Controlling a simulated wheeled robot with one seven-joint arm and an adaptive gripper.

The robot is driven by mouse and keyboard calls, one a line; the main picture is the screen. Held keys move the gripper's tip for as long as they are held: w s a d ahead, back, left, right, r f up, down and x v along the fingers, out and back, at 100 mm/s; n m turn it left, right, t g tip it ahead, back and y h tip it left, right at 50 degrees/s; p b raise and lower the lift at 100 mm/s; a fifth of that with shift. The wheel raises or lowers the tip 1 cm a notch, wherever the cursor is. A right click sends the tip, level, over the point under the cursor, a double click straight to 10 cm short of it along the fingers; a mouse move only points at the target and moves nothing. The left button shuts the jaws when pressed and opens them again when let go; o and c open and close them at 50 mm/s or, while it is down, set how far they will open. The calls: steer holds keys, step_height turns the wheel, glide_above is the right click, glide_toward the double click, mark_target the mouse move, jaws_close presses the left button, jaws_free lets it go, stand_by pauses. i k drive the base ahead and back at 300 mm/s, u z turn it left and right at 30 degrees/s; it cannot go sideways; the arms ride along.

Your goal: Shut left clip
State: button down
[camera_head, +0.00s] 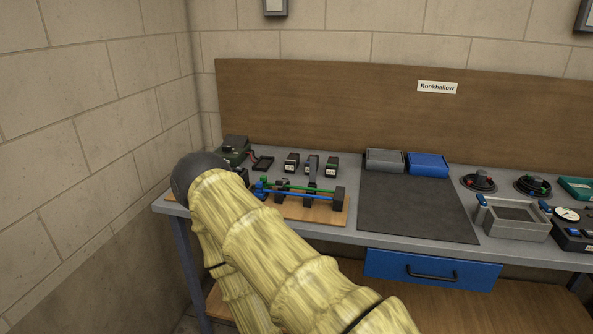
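The tube chassis is a wooden board (318,213) on the bench, with a green tube (305,188) and a blue tube (300,194) running along it between dark supports. An upright dark piece (312,180) stands near its middle, and a dark block (339,199) stands at its right end. A small blue part (261,188) shows at the left end. My arm and its dark wrist cover part of that end, so I cannot make out the left clip or its state. A dark bit of my gripper (241,174) seems to show just left of the blue part. Its fingers are mostly hidden.
Several small dark blocks (291,163) stand behind the board, with a dark green device (235,149) at back left. Further right is a grey box (514,228) with blue side levers. A wall closes the left side.

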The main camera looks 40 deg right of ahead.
mark_target(279, 183)
steer(key=z, duration=0.1)
steer(key=k, duration=0.5)
steer(key=z, duration=0.6)
steer(key=i, duration=0.5)
